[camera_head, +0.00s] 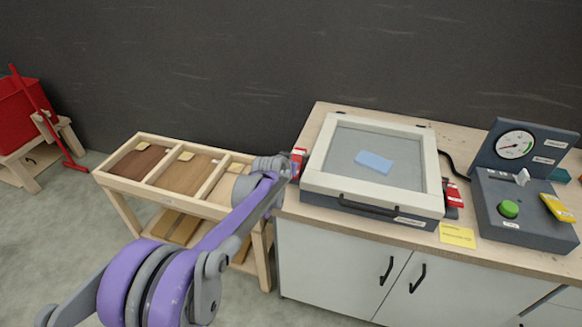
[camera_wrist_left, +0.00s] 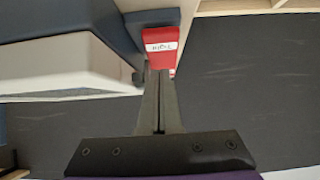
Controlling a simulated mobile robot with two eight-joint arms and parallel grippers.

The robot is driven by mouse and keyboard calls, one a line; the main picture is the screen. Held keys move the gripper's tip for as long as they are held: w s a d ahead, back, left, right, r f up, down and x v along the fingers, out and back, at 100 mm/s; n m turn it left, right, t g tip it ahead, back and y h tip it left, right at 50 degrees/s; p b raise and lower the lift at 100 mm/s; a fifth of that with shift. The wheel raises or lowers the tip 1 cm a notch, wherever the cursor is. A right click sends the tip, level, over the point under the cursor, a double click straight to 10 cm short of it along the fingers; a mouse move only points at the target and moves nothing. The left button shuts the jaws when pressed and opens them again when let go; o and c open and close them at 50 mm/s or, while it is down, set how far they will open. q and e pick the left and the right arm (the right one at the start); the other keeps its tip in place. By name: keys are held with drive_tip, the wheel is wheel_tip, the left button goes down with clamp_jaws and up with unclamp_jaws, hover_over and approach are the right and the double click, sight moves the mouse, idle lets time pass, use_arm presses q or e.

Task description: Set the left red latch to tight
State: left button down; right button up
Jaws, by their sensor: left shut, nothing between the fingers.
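The left red latch (camera_head: 298,157) is at the left side of the white-framed glass-lidded box (camera_head: 318,182) on the bench. In the left wrist view the red latch (camera_wrist_left: 160,37) sits beside a dark grey block and carries a white label whose lettering I cannot read surely. My left gripper (camera_head: 291,168) is at the latch, partly covering it in the head view. In the wrist view its fingers (camera_wrist_left: 158,78) are shut together with nothing between them, tips at the latch's near end; I cannot tell whether they touch. My right gripper is not in view.
A second red latch (camera_head: 453,194) is on the box's right side. A dark control box (camera_head: 525,225) with a gauge (camera_head: 515,145) and green button (camera_head: 508,209) stands at right. A wooden rack (camera_head: 150,190) stands left of the bench. A blue piece (camera_head: 374,162) shows through the lid.

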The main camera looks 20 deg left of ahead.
use_arm(q)
drive_tip(key=v, duration=1)
drive_tip(key=shift+s+r, duration=0.15)
drive_tip(key=shift+s, duration=0.15)
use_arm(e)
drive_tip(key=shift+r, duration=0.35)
use_arm(q)
drive_tip(key=s+d+f+g+p, duration=0.1)
drive_tip(key=s+f+g+p, duration=0.1)
drive_tip(key=s, duration=1.5)
drive_tip(key=s+d+f+g+p, duration=0.1)
drive_tip(key=s+f+g, duration=0.2)
drive_tip(key=s, duration=1.4)
drive_tip(key=shift+f+p, duration=0.3)
drive_tip(key=shift+p, duration=0.1)
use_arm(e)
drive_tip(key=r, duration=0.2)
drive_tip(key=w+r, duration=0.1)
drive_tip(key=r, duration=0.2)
use_arm(q)
drive_tip(key=shift+d, duration=0.1)
